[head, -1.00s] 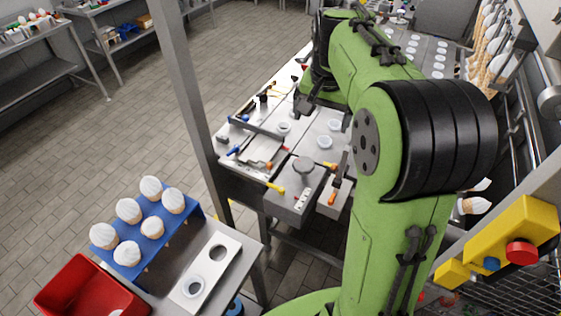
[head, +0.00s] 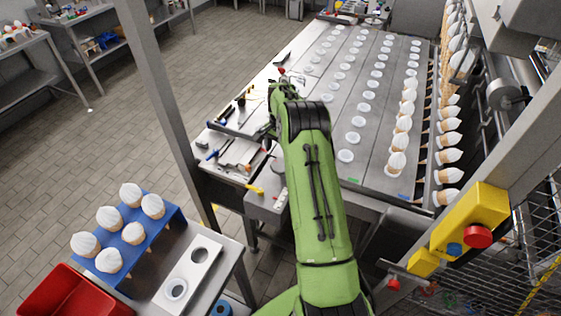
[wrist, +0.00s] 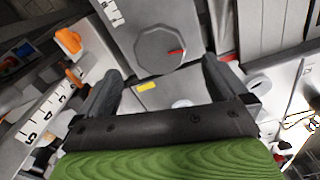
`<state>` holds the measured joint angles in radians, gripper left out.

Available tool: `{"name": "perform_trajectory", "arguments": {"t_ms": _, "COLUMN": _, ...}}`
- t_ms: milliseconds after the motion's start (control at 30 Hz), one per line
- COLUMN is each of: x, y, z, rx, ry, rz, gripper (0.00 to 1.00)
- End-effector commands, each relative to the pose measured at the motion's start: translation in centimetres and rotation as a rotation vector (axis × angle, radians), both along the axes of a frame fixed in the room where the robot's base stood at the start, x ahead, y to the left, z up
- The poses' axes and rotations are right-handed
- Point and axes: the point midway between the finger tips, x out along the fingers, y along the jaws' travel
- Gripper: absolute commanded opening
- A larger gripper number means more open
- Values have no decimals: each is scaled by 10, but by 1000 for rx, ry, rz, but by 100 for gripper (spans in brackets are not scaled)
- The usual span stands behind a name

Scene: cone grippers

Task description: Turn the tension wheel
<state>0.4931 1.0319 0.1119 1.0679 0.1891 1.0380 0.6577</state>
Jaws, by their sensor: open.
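The tension wheel appears to be the round grey dial (wrist: 167,38) with a red pointer mark, on a grey box at the top middle of the wrist view. My gripper (wrist: 161,68) is open, its two dark fingers apart with nothing held between them. The wheel lies beyond the fingertips, roughly in line with the gap; I cannot tell the exact distance. In the head view my green arm reaches over the grey box (head: 262,200) and covers much of it. The wheel and my fingers cannot be made out clearly there.
Orange-handled parts (wrist: 68,40) sit left of the wheel in the wrist view. A long conveyor (head: 385,125) with white cups and topped cones runs right of my arm. A grey post (head: 170,110), a blue cone stand (head: 170,222) and a red bin (head: 68,295) are left.

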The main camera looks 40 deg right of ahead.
Motion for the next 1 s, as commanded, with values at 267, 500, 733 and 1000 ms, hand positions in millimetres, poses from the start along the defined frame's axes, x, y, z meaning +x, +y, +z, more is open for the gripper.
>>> {"name": "perform_trajectory", "arguments": {"t_ms": 267, "x": 0, "y": 0, "z": -49, "rx": 0, "ry": 0, "rz": -1, "gripper": 100}}
{"name": "perform_trajectory", "arguments": {"t_ms": 500, "x": 0, "y": 0, "z": -54, "rx": -1, "ry": -1, "rz": 0, "gripper": 100}}
{"name": "perform_trajectory", "arguments": {"t_ms": 733, "x": 0, "y": 0, "z": -54, "rx": -1, "ry": -1, "rz": 0, "gripper": 76}}
{"name": "perform_trajectory", "arguments": {"t_ms": 1000, "x": 0, "y": 0, "z": -54, "rx": -1, "ry": -1, "rz": 2, "gripper": 50}}
